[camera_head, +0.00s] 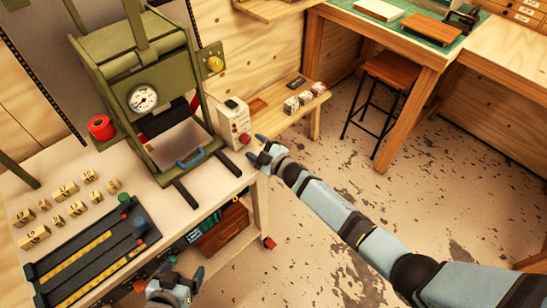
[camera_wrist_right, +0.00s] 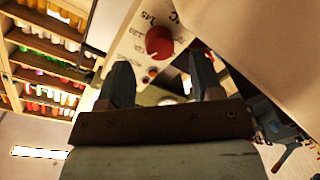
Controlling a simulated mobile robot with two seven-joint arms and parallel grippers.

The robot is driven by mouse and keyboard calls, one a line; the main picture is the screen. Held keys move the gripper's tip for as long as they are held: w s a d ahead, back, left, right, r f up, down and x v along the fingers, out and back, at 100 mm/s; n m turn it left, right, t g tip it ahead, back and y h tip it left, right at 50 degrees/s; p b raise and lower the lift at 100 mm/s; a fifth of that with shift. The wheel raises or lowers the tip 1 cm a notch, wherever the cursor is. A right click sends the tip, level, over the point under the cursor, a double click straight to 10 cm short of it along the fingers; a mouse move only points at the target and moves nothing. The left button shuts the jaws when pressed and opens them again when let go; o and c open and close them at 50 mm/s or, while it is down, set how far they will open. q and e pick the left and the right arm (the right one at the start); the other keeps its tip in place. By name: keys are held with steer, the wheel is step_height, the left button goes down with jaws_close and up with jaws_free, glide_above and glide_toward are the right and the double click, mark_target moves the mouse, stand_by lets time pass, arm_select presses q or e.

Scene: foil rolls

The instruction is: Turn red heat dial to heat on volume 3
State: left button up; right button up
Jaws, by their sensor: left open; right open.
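The red heat dial (camera_head: 245,139) is on the front of a small pale control box (camera_head: 233,118) beside the green press. In the right wrist view the dial (camera_wrist_right: 159,41) is a round red knob with printed numbers around it; its exact setting is not readable. My right gripper (camera_head: 256,149) is open just in front of the dial. In the right wrist view its fingers (camera_wrist_right: 159,65) stand on either side of the dial's line, apart from it. My left gripper (camera_head: 183,282) is open and empty, low at the front edge of the bench.
The green press (camera_head: 128,52) with a gauge stands left of the box. Brass type blocks (camera_head: 65,190) and a dark rail tray (camera_head: 95,255) lie on the bench (camera_head: 30,185). A small shelf with little boxes (camera_head: 298,102) is behind the right gripper. A stool (camera_head: 392,70) stands farther right.

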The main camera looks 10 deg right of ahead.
steer(key=v, duration=1)
steer(key=shift+s+r, duration=0.1)
steer(key=shift+s, duration=0.05)
steer(key=s+d+m+g+h+p, duration=0.1)
steer(key=s+d+m+h, duration=0.1)
steer(key=s, duration=0.7)
steer(key=s+d+m+h+p, duration=0.2)
steer(key=s+d+m+h, duration=0.1)
steer(key=s+d+m, duration=0.2)
steer(key=s+d+m+g+h+p, duration=0.1)
steer(key=s+d+m, duration=0.3)
steer(key=s, duration=0.9)
steer(key=r+m+h, duration=0.1)
steer(key=m, duration=0.2)
steer(key=shift+g+h, duration=0.3)
steer(key=shift+h, duration=0.1)
